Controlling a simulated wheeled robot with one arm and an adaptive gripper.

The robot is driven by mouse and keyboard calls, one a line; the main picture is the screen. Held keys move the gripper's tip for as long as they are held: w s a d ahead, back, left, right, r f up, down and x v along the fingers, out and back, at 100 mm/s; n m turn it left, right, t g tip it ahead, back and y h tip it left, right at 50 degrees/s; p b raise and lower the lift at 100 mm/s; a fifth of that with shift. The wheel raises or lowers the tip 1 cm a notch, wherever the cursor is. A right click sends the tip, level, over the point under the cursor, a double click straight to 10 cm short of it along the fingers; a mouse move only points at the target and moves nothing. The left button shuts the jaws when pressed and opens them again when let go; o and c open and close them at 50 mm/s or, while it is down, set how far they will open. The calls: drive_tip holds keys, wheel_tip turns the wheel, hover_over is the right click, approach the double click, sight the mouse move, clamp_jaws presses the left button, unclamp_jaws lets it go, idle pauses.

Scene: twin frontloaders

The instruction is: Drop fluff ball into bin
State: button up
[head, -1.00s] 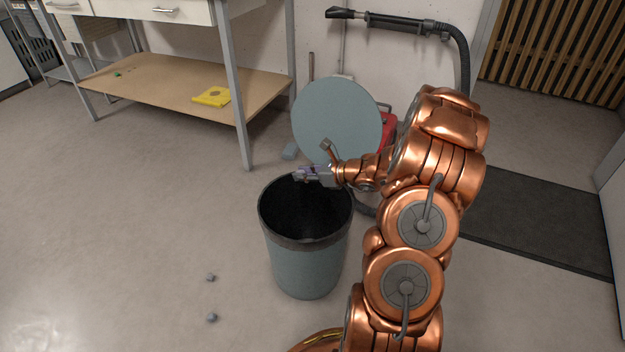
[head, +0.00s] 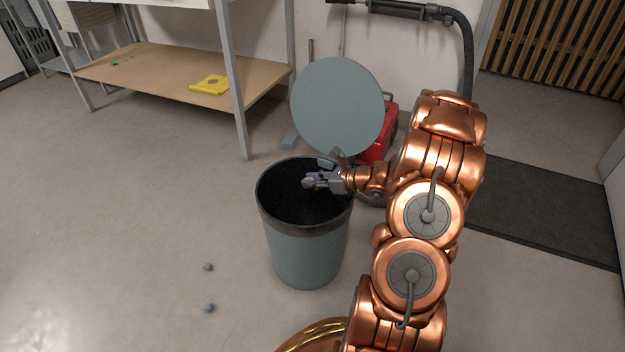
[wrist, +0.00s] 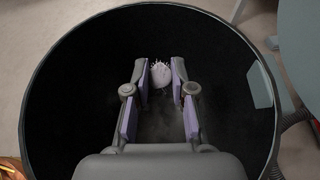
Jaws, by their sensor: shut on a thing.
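The bin (head: 305,255) is a blue-grey open-topped tub with a dark inside, standing upright on the floor. My gripper (head: 308,182) is over the bin's opening, with its fingers pointing left in the head view. In the wrist view the purple-padded fingers (wrist: 162,76) are shut on a small pale, spiky fluff ball (wrist: 161,74) at their tips. The bin's dark inner wall (wrist: 65,95) surrounds the fingers there. In the head view the ball is too small to make out in the fingers.
A round grey lid (head: 337,107) stands raised behind the bin, close to my wrist. A red vacuum (head: 382,130) is behind it. Two small grey lumps (head: 208,267) (head: 209,308) lie on the floor to the left. A workbench shelf (head: 165,75) is at back left.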

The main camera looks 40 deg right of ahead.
drive_tip(key=o, duration=0.7)
drive_tip(key=shift+o, duration=0.2)
drive_tip(key=v, duration=1.2)
drive_tip(key=shift+f, duration=0.1)
idle(0.3)
